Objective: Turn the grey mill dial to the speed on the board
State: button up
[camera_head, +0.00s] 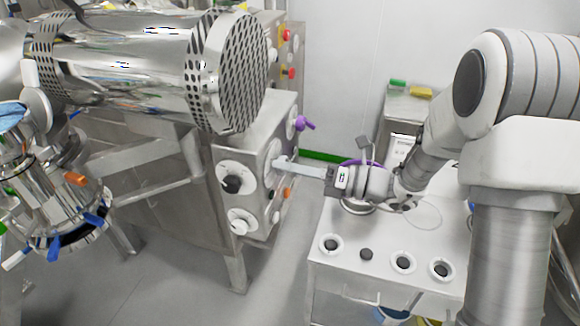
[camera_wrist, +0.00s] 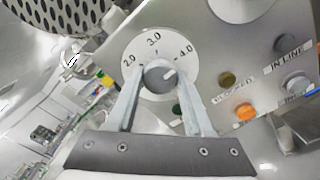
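The grey mill dial (camera_wrist: 159,77) shows in the wrist view as a round knob on a white disc (camera_wrist: 186,52) marked 2.0, 3.0 and 4.0. Its white pointer line slants up and right, toward the 4.0 side. My gripper (camera_wrist: 160,72) has one finger on each side of the knob, and the fingers look slightly apart from it; firm contact is not visible. In the head view my gripper (camera_head: 279,163) reaches left to the panel's right face, and its fingers partly hide the dial there. No readable board with a speed shows.
On the panel are a black knob (camera_head: 232,184), a white knob (camera_head: 239,226), a purple handle (camera_head: 305,124) and an orange button (camera_wrist: 246,112). A perforated steel drum (camera_head: 235,70) overhangs the panel. A white bench (camera_head: 385,285) with round fittings stands at the right.

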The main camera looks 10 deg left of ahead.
grip_shut()
jog(key=shift+n+b, duration=0.3)
jog(key=n+b, duration=2.3)
jog(key=b, duration=0.3)
jog(key=shift+w, duration=0.1)
jog(key=shift+n+b, duration=0.3)
jog(key=shift+b, duration=0.05)
